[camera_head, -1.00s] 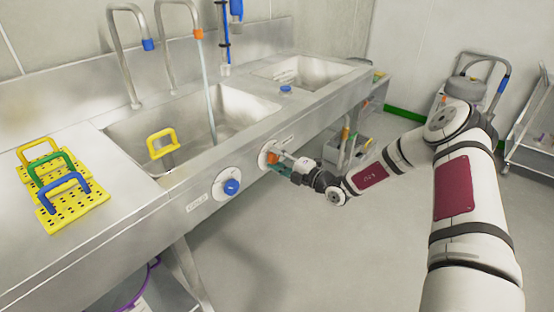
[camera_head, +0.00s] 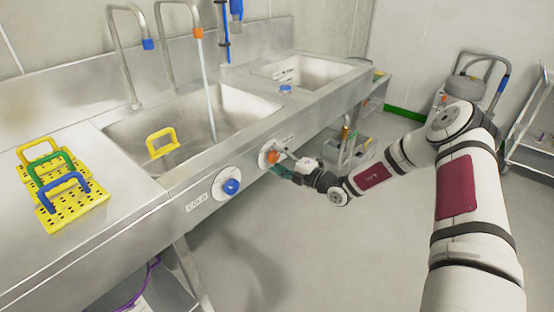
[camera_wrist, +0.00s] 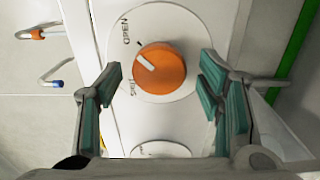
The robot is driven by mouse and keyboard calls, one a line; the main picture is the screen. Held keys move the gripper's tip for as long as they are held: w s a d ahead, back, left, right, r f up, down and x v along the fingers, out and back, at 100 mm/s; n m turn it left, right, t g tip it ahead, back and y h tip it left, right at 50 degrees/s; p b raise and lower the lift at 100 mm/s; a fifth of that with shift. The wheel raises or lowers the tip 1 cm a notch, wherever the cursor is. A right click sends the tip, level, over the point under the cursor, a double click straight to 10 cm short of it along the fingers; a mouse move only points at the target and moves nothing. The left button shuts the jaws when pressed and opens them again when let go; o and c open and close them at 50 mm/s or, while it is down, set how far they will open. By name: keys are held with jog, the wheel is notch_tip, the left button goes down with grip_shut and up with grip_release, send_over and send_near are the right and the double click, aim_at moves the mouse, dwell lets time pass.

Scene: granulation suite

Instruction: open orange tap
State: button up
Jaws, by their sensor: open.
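The orange tap knob (camera_head: 271,157) sits on a white round dial on the front panel of the sink counter. In the wrist view the orange knob (camera_wrist: 160,69) shows a white pointer mark, with the words OPEN and SHUT on the dial. My gripper (camera_wrist: 160,82) is open, with its green-padded fingers on either side of the knob and apart from it. In the head view my gripper (camera_head: 287,168) is just in front of the knob. Water runs from the orange-collared spout (camera_head: 197,33) into the sink.
A blue knob (camera_head: 231,186) labelled COLD is left on the same panel. A blue-collared spout (camera_head: 148,44) stands beside the orange one. A yellow handle (camera_head: 162,142) is in the sink (camera_head: 240,104). Yellow perforated plates with handles (camera_head: 85,205) lie on the counter.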

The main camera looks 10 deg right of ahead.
jog(key=v, duration=1.1)
jog(key=shift+s, duration=0.2)
jog(key=shift+r, duration=0.1)
jog(key=s+a+r+n+g+p, duration=0.2)
jog(key=s+a+r+n+g, duration=0.65)
jog(key=n, duration=0.45)
jog(key=s+a+r+n+g+p, duration=0.3)
jog(key=s+a+r+n+g, duration=0.25)
jog(key=s+r+n, duration=0.55)
jog(key=s+d+r+n+t+h+p, duration=0.1)
jog(key=s+d+r+n+h+p, duration=0.2)
jog(key=s+r+n+h, duration=0.2)
jog(key=s+d+r+n+t+h+p, duration=0.2)
jog(key=s+d+r+n+h, duration=0.2)
jog(key=s+r+n, duration=0.8)
jog(key=s+n+h, duration=0.1)
jog(key=s+n, duration=0.5)
jog(key=shift+s+d+t+h+p, duration=0.2)
jog(key=shift+d+t+h+p, duration=0.1)
jog(key=shift+p, duration=0.1)
